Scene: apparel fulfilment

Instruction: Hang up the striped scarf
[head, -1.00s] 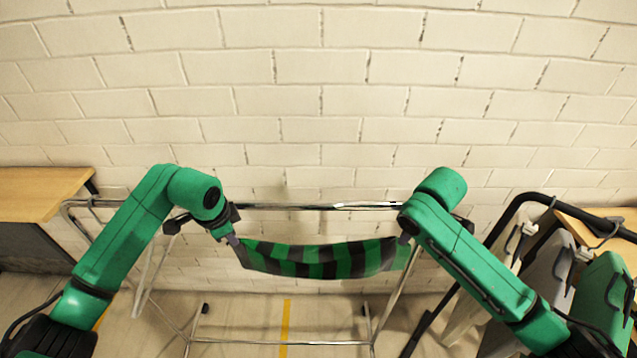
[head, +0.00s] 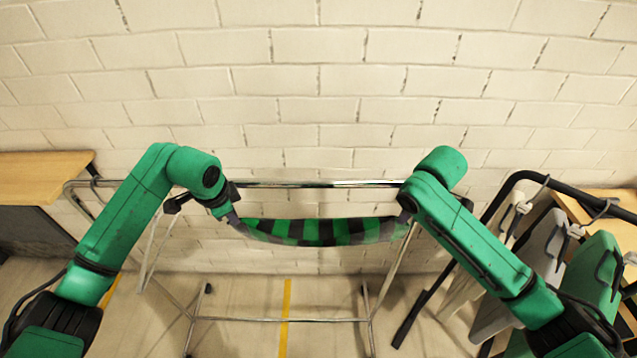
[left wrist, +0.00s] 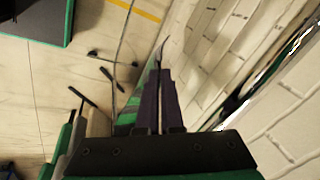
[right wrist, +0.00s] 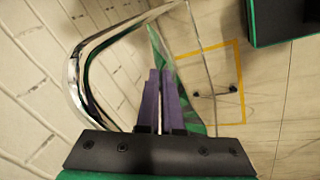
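The striped scarf (head: 318,232), green and black, is stretched between my two grippers and sags a little in the middle. It hangs in front of and below the top rail of the chrome rack (head: 310,184), apart from the rail as seen from the head. My left gripper (head: 234,220) is shut on the scarf's left end; the scarf edge also shows in the left wrist view (left wrist: 130,110). My right gripper (head: 404,218) is at its right end, its tips partly hidden by the arm; in the right wrist view its fingers are together on the scarf (right wrist: 160,55).
A wooden table (head: 40,170) stands at the left. At the right, a black rail (head: 560,190) carries several hanging garments (head: 545,260) close to my right arm. A brick wall (head: 320,90) is behind the rack. The floor under the rack is clear.

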